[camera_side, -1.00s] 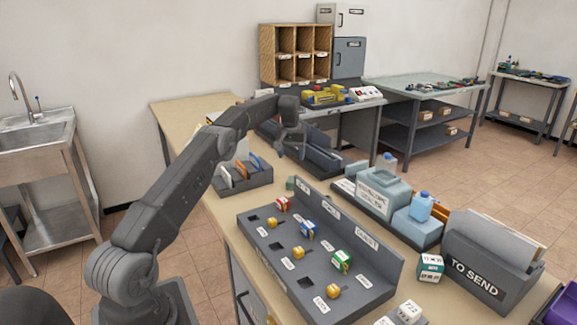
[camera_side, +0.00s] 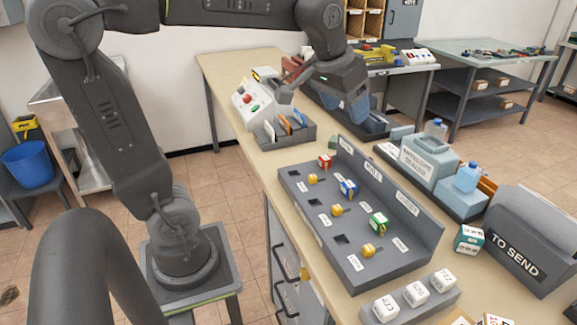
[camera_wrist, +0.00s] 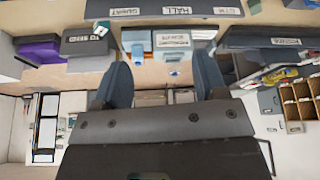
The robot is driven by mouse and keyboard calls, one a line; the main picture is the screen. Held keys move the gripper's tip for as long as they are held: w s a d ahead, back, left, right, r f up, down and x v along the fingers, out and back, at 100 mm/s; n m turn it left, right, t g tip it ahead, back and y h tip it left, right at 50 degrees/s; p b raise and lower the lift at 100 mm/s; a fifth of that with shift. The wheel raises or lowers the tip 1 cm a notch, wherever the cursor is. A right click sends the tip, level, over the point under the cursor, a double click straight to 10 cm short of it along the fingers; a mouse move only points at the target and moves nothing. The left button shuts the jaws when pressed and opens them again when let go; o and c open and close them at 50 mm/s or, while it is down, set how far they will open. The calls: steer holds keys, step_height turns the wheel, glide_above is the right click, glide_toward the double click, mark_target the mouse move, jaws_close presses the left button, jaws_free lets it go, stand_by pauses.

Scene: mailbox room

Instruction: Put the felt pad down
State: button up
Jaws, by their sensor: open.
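My gripper (camera_side: 350,110) is open and raised above the far part of the bench in the side view. In the wrist view, its two blue-grey fingers stand wide apart with nothing held between them (camera_wrist: 160,72). I cannot pick out the felt pad for certain in either view. A small grey-green block (camera_side: 333,143) stands at the far end of the slotted sorting board (camera_side: 345,262); I cannot tell whether it is the pad. The gripper and arm hide part of the bench behind them.
The board carries several coloured cubes and yellow knobs. An envelope sealer (camera_side: 428,158) and a TO SEND holder (camera_side: 515,240) stand to its right. A divided tray (camera_side: 268,138) and a control box (camera_side: 248,104) stand at the left. Bare bench (camera_side: 228,78) shows at the far left.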

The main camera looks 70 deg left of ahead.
steer(key=s+d+f+m, duration=0.1)
steer(key=s+d+f, duration=0.2)
steer(key=s, duration=0.4)
steer(key=s+d+f+m+t, duration=0.1)
steer(key=s+d+f, duration=0.2)
steer(key=s, duration=0.3)
steer(key=shift+s+f+h, duration=0.35)
steer(key=shift+f+h, duration=0.05)
